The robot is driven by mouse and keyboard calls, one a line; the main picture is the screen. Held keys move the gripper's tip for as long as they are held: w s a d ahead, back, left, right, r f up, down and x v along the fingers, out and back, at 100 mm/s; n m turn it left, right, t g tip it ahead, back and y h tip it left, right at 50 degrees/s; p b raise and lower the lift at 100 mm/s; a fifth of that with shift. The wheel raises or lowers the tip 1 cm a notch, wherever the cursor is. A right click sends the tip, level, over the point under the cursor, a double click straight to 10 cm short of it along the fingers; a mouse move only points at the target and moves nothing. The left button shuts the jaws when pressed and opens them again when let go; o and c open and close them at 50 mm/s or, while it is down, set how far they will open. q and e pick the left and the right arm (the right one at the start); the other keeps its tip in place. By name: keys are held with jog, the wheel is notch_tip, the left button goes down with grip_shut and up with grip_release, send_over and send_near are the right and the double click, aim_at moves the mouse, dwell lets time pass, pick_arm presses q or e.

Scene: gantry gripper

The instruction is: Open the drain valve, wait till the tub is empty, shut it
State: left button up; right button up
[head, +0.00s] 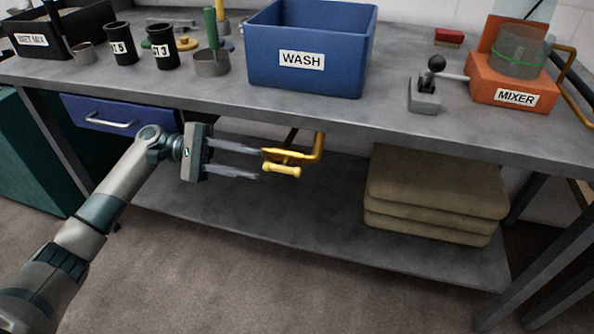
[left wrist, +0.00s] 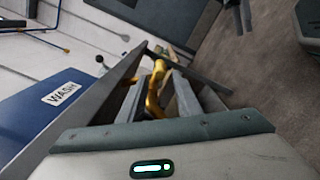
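The blue tub labelled WASH (head: 275,72) stands on the bench; the wrist view shows its side (left wrist: 35,115). I cannot tell from its interior whether it holds water. A yellow pipe (head: 318,148) bends down below the bench top under the tub. A short pale-yellow bar (head: 282,170), apparently the drain valve's handle, lies roughly level at the pipe's near end. My left gripper (head: 261,164) is open, its fingers pointing right, tips close to the bar. In the wrist view yellow metal (left wrist: 154,92) shows between the fingers; contact cannot be told. My right gripper is out of view.
The bench front edge (head: 420,137) runs just above my left gripper. Below are a blue drawer (head: 100,118) and a lower shelf (head: 270,225) with stacked tan sacks (head: 430,205). Cups, a small lever box (head: 424,98) and an orange mixer (head: 492,90) stand on top.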

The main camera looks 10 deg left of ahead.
aim_at(285, 170)
pick_arm(q)
jog(key=d, duration=1.1)
jog(key=shift+s+d, duration=0.2)
grip_shut()
